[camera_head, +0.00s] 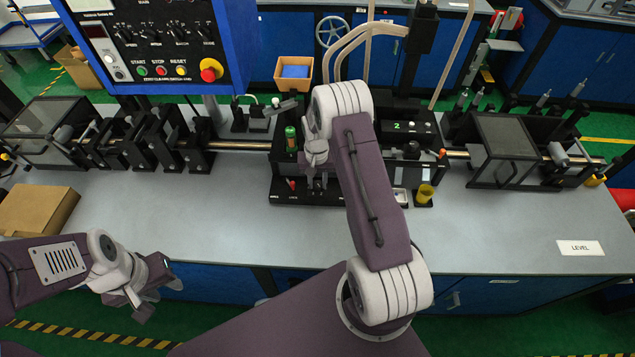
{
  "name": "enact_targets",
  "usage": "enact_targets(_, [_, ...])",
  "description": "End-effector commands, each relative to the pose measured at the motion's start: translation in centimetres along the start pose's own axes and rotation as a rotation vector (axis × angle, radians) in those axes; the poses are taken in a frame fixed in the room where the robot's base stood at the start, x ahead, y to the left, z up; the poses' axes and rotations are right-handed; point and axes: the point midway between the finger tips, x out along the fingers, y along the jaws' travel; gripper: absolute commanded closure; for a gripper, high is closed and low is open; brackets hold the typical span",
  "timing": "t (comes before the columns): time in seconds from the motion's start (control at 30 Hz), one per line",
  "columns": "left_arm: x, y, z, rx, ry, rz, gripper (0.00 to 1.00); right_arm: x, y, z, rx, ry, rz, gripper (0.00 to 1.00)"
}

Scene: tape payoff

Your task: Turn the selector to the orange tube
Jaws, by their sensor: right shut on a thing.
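My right gripper (317,183) points down at the front of the black central fixture (290,198) and is shut on a small part there. That part looks like the selector, but the fingers and wrist hide most of it, so its pointing direction cannot be told. A green tube (291,138) stands upright just left of my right wrist. A small orange-tipped part (441,153) shows at the fixture's right side; whether it is the orange tube cannot be told. My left gripper (157,298) is open and empty, low at the left, in front of the bench edge.
A red knob (292,185) sits close left of my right fingers. A yellow cup (425,194) stands at the right of the fixture. A cardboard box (38,210) lies at the bench's left. A control panel (160,50) hangs upper left.

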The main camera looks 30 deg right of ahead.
Motion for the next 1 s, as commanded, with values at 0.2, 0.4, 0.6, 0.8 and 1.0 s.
enact_targets(0.2, [0.11, 0.00, 0.01, 0.000, 0.000, 0.000, 0.64, 0.04, 0.02, 0.10, 0.031, -0.004, 0.001, 1.00])
enact_targets(0.4, [0.11, 0.00, 0.01, 0.000, 0.000, 0.000, 0.64, 0.03, 0.02, 0.12, 0.035, -0.004, 0.001, 1.00])
enact_targets(0.6, [0.10, 0.00, 0.01, 0.000, 0.000, 0.000, 0.64, 0.04, 0.02, 0.13, 0.034, -0.005, 0.001, 1.00])
enact_targets(0.8, [0.10, 0.00, 0.01, 0.000, 0.000, 0.000, 0.64, 0.03, 0.01, 0.08, 0.034, -0.003, 0.001, 0.50])
enact_targets(1.0, [0.18, 0.00, 0.02, 0.000, 0.000, 0.000, 0.64, -0.14, -0.01, 0.02, 0.033, -0.001, 0.000, 0.50])
